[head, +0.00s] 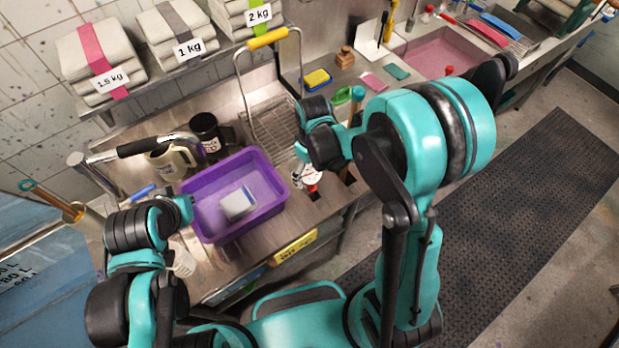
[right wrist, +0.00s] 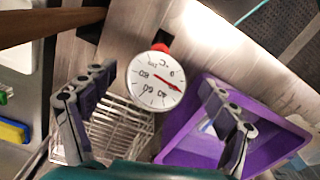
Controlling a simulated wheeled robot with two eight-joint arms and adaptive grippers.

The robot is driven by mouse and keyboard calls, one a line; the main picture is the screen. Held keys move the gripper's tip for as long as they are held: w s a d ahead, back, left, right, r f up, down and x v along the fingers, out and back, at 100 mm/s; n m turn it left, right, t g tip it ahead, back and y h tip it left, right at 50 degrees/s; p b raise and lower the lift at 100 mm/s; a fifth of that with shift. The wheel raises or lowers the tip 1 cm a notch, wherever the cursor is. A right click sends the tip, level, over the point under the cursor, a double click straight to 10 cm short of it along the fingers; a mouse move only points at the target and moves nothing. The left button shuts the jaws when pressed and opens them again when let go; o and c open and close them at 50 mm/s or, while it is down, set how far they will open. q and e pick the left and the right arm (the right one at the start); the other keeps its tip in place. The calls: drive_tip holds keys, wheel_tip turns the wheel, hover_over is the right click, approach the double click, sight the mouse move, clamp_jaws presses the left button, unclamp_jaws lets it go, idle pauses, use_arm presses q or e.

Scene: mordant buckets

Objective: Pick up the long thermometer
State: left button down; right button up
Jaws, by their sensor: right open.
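The long thermometer shows in the right wrist view as a round white dial (right wrist: 157,80) with a red pointer and a red part at its rim. Its stem is hidden behind the dial. In the head view the white and red dial (head: 308,178) is just right of the purple tub, partly covered by my right wrist. My right gripper (right wrist: 156,78) is open, with one finger on each side of the dial and nothing clearly between them touching. My left gripper (head: 182,212) is at the tub's left side; its fingers cannot be made out.
The purple tub (head: 273,207) holds a white and grey block (head: 238,204). Behind stand a beige mug (head: 168,162), a black mug (head: 206,131) and a wire rack (head: 272,120). A yellow and blue sponge (head: 317,79) lies farther back. A yellow label (head: 294,248) marks the counter's front.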

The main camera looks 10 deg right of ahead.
sight(312, 179)
wheel_tip(312, 179, down, 5)
drive_tip(key=shift+w+d+b, duration=0.1)
drive_tip(key=shift+b, duration=0.25)
drive_tip(key=c, duration=1.4)
drive_tip(key=shift+c, duration=0.3)
